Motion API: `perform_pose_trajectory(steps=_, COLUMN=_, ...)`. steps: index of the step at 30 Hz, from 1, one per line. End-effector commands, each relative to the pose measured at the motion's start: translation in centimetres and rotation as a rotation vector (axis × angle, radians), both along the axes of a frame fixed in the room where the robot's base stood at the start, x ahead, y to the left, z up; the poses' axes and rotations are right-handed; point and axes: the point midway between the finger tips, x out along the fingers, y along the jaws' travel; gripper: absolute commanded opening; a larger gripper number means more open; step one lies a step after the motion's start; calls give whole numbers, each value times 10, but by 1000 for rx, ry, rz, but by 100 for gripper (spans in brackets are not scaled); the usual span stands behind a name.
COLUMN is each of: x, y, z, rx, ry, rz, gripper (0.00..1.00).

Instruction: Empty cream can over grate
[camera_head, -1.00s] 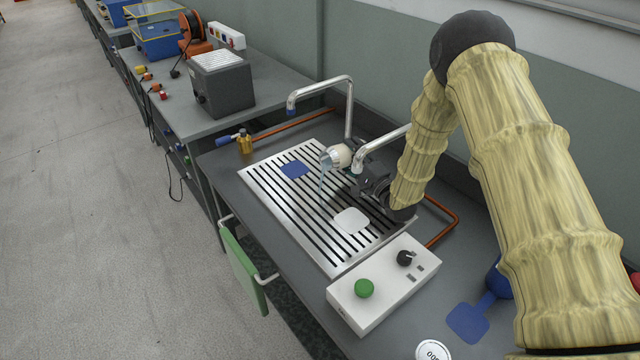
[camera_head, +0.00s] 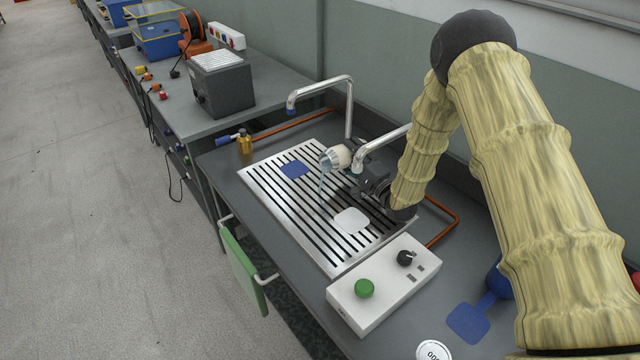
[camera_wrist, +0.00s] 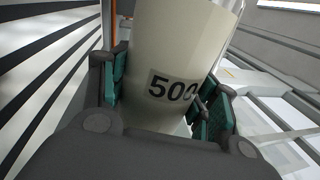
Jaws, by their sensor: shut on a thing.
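The cream can (camera_head: 343,154) is tipped over above the slotted metal grate (camera_head: 262,184), its mouth towards the left. A pale bluish stream (camera_head: 322,180) runs down from its mouth towards the grate. In the wrist view the can (camera_wrist: 180,50) fills the middle and bears the label "500". My gripper (camera_head: 355,168) is shut on the can; its green-padded fingers (camera_wrist: 165,95) press on both sides of it.
Two bent metal spouts, one behind (camera_head: 330,82) and one at right (camera_head: 385,145), stand close to the can.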

Motion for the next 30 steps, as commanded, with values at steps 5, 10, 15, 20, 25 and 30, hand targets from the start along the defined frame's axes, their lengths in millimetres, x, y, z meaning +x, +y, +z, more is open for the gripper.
perform_pose_trajectory(steps=5, x=0, y=0, z=0, rx=-8, ry=-7, rz=0, gripper=21)
perform_pose_trajectory(steps=10, x=0, y=0, z=0, rx=-14, ry=-12, rz=0, gripper=21)
perform_pose_trajectory(steps=15, x=0, y=1, z=0, rx=-23, ry=-18, rz=0, gripper=21)
perform_pose_trajectory(steps=20, x=0, y=1, z=0, rx=-30, ry=-23, rz=1, gripper=21)
perform_pose_trajectory(steps=25, x=0, y=1, z=0, rx=-38, ry=-28, rz=0, gripper=21)
perform_pose_trajectory(steps=30, x=-1, y=1, z=0, rx=-45, ry=-34, rz=0, gripper=21)
